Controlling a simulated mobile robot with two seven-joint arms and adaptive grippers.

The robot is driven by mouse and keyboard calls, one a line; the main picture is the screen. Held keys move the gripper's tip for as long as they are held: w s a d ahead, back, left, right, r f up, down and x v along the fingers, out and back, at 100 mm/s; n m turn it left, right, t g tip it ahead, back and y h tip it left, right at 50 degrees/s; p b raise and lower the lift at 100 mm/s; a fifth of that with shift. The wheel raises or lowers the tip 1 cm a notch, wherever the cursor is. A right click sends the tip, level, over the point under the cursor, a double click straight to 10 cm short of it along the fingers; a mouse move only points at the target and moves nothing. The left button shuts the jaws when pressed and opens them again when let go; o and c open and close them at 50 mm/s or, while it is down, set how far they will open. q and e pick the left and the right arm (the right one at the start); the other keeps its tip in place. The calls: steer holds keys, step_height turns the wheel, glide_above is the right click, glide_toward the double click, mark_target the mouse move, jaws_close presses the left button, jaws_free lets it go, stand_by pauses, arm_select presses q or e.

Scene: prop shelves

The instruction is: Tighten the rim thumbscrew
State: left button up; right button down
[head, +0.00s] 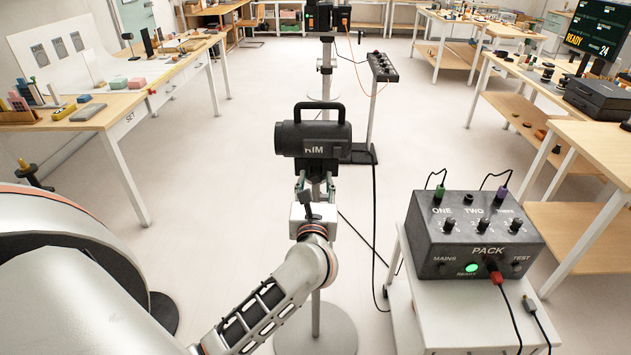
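The rim lamp (313,138), a black fixture lettered "RIM" with a top handle, sits on a stand at the picture's middle. The rim thumbscrew cannot be made out; it may be hidden behind my gripper or the lamp. My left gripper (316,184) is just below the lamp in the picture, in front of the stand's pole. Its two fingers point up and away and are spread apart, with the pole showing between them. Whether they touch anything there is unclear. My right gripper is not in view.
A black control box (474,236) lettered "PACK", with knobs and a green light, stands on a white cart (455,320) at right. Cables hang near the stand. The stand's round base (290,345) is on the floor.

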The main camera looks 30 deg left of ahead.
arm_select(q)
jaws_close()
